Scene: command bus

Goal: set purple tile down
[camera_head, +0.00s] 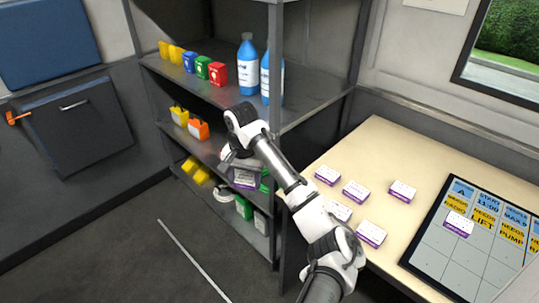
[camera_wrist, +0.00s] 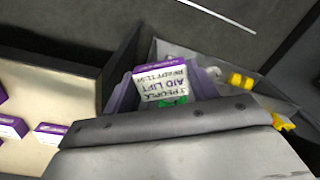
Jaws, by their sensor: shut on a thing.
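My gripper (camera_head: 243,172) is at the shelf's right end, left of the table and apart from it. It is shut on a purple-edged white tile (camera_head: 245,181), partly hidden by the hand. In the wrist view the tile (camera_wrist: 160,80) sits between the two fingers of the gripper (camera_wrist: 161,92), its text upside down, with "AID LIFT" legible. Several similar purple-edged tiles (camera_head: 355,191) lie on the table (camera_head: 385,150). One more tile (camera_head: 459,224) lies on the dark gridded board (camera_head: 435,245) at the right.
The grey shelf unit (camera_head: 277,100) holds blue-labelled bottles (camera_head: 247,65), coloured boxes (camera_head: 218,73) and yellow and orange items; its upright stands close to my arm. The board's top rows carry blue and yellow labels (camera_head: 487,218); many lower cells are bare. The table's back part is clear.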

